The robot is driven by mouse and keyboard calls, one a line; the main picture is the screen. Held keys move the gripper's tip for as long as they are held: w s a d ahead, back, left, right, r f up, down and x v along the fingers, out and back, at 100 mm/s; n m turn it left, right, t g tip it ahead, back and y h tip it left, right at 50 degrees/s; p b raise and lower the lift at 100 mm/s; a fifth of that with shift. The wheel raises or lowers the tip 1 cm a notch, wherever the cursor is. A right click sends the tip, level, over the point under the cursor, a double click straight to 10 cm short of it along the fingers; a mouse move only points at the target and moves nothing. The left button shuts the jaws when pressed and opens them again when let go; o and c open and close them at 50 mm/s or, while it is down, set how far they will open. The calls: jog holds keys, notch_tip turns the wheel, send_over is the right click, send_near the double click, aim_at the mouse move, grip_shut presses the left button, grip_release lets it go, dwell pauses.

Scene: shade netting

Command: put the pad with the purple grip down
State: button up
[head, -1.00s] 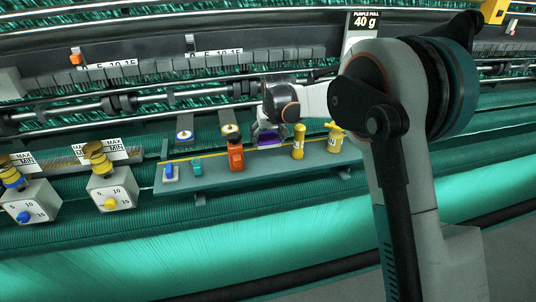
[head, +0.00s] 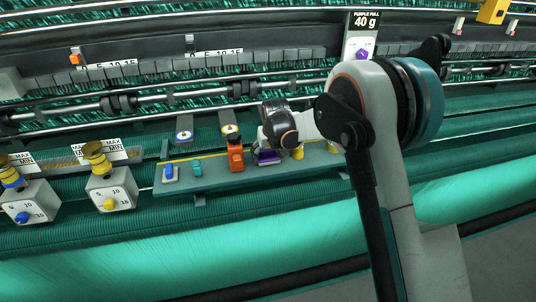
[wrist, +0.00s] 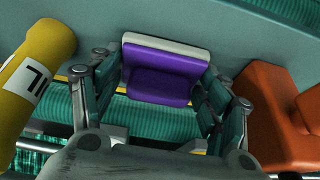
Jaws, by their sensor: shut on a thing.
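The pad with the purple grip (wrist: 160,72) is between my gripper's fingers (wrist: 158,92) in the wrist view, with its pale grey base edge at the top. The fingers press on both its sides. I cannot tell whether the pad touches the shelf.
A blue pad (head: 170,173) and a teal object (head: 197,167) sit further left on the shelf. My arm hides part of its right end.

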jog(key=shift+f, duration=0.35)
jog(key=o, duration=1.3)
jog(key=shift+r, duration=0.15)
